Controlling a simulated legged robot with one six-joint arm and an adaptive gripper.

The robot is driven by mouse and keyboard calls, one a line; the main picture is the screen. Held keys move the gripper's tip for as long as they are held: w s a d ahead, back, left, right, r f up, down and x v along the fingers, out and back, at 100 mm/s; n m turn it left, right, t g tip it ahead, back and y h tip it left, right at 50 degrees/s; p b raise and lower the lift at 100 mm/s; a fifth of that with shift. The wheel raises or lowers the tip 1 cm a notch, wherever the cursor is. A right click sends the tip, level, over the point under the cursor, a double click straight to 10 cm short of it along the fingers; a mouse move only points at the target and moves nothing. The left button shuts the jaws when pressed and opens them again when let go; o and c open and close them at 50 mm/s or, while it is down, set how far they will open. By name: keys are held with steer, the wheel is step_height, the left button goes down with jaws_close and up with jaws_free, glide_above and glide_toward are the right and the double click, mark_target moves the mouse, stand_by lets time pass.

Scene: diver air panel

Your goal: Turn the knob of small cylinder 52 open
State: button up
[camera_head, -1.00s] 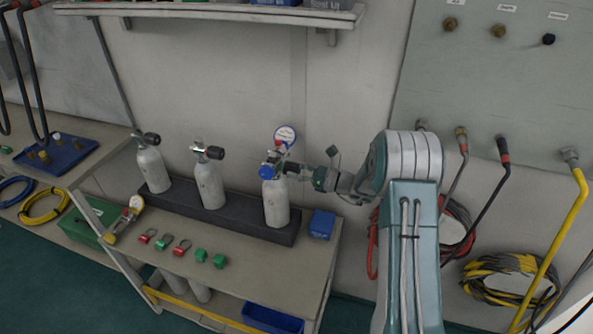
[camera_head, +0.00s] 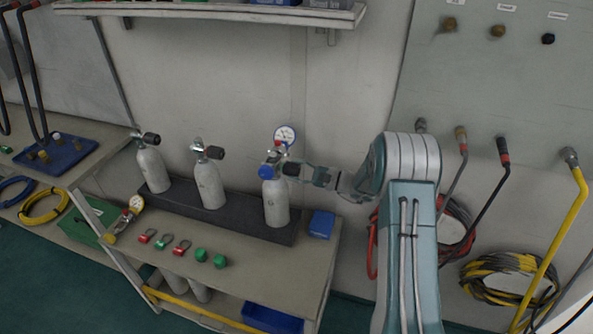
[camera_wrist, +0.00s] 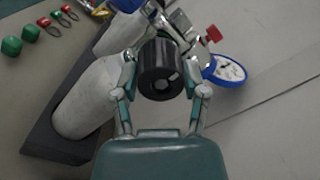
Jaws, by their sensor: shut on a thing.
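Three small grey cylinders stand in a dark rack on the bench; no number is legible on them. The rightmost cylinder (camera_head: 276,204) has a blue part and a pressure gauge (camera_head: 285,135) at its top. My gripper (camera_head: 298,171) reaches it from the right. In the wrist view my gripper (camera_wrist: 163,78) is shut on the black knob (camera_wrist: 161,72), one finger on each side. The cylinder's white body (camera_wrist: 88,100) and the blue-rimmed gauge (camera_wrist: 228,71) also show there. The other cylinders, middle (camera_head: 210,185) and left (camera_head: 153,168), have black knobs too.
The dark rack (camera_head: 240,224) holds the cylinders. A blue box (camera_head: 321,224) stands right of it. Red and green tags and green caps (camera_head: 220,262) lie in front. A shelf (camera_head: 210,12) hangs above. Hoses hang on the panel at right.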

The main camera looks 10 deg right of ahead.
steer(key=n, duration=0.7)
steer(key=shift+f+n+g, duration=0.25)
steer(key=shift+n+g, duration=0.05)
steer(key=n, duration=0.3)
steer(key=shift+n, duration=0.4)
steer(key=n, duration=0.4)
steer(key=shift+n+g, duration=0.3)
steer(key=n, duration=0.3)
steer(key=shift+n, duration=0.3)
steer(key=n, duration=0.3)
steer(key=shift+n+h, duration=0.3)
steer(key=n, duration=0.3)
steer(key=shift+r+n, duration=0.15)
steer(key=shift+n, duration=1.85)
